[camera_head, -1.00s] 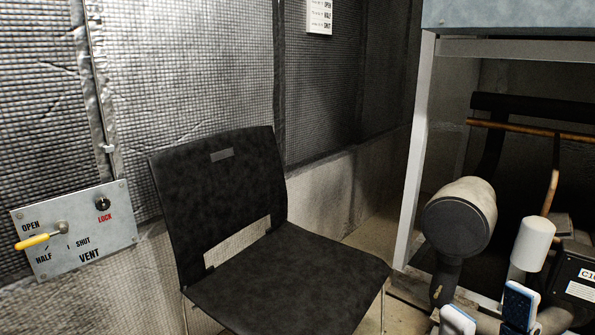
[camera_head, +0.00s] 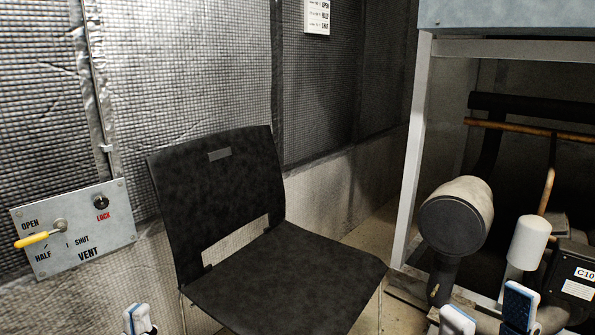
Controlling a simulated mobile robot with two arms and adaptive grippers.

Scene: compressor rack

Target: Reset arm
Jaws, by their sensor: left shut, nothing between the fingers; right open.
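My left gripper (camera_head: 138,319) shows at the bottom edge, left of the chair, as a blue-and-white fingertip part. It is shut and empty, with most of it cut off by the frame. My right gripper (camera_head: 487,312) is at the bottom right, with two blue-and-white fingertips apart and nothing seen between them. It is in front of the compressor rack (camera_head: 411,165). Both arms are mostly out of view.
A black chair (camera_head: 225,200) stands in the middle. A vent panel (camera_head: 120,240) with a yellow-handled lever (camera_head: 38,240) is on the left wall. In the rack are a beige cylinder with a dark face (camera_head: 455,222), a white cylinder (camera_head: 528,243), copper pipe (camera_head: 547,190) and a labelled black box (camera_head: 572,280).

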